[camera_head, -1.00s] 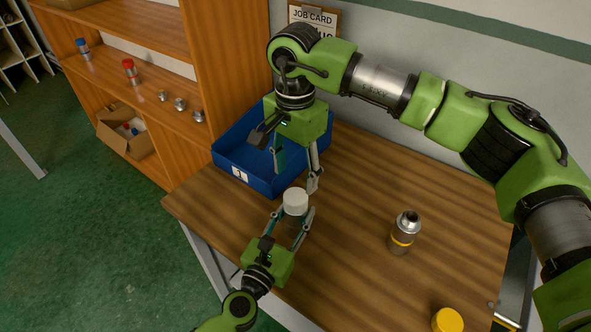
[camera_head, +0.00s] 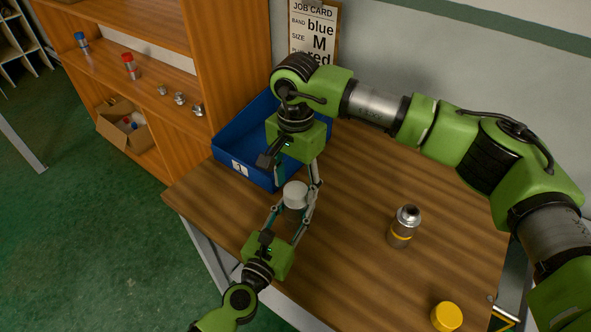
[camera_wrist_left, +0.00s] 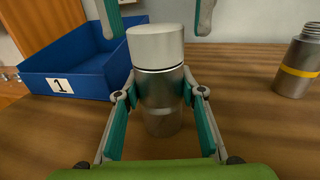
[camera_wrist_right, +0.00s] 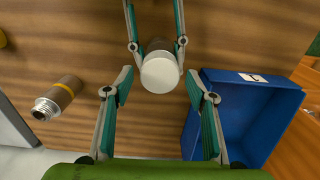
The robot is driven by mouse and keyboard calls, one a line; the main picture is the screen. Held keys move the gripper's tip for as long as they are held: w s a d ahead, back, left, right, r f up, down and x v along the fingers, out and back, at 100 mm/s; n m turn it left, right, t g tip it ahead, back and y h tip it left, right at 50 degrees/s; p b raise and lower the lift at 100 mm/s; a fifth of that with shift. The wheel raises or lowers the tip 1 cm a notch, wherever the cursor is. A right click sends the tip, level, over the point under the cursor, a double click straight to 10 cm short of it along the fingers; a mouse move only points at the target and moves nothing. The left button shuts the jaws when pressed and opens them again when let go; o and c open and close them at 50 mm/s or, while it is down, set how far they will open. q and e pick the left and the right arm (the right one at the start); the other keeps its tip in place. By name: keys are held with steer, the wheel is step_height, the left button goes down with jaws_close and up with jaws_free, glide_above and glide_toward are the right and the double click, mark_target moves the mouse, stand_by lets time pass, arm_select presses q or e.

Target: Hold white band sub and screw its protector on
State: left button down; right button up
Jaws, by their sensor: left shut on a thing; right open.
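The white band sub, a grey metal cylinder (camera_wrist_left: 160,98), stands upright between the fingers of my left gripper (camera_head: 293,214), which is shut on it. A white protector cap (camera_head: 295,195) sits on its top; the left wrist view shows it (camera_wrist_left: 156,48) with a thin dark line beneath it. I cannot tell how far it is threaded. My right gripper (camera_head: 297,181) points down over the cap, open. In the right wrist view its fingertips (camera_wrist_right: 160,78) are on either side of the cap (camera_wrist_right: 160,73), with gaps. The band's colour is not clear.
A blue bin (camera_head: 240,169) labelled 1 stands behind the sub. A yellow-banded sub (camera_head: 403,228) stands to the right. A yellow cap (camera_head: 446,317) lies near the front right. The job card (camera_head: 315,28) is partly covered by my right arm. Shelves (camera_head: 140,75) are at left.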

steer(key=shift+f, duration=1.15)
steer(key=c, duration=1.1)
steer(key=m, duration=1)
steer(key=shift+m, duration=0.3)
steer(key=m, duration=1)
steer(key=shift+m, duration=0.3)
steer(key=o, duration=1.3)
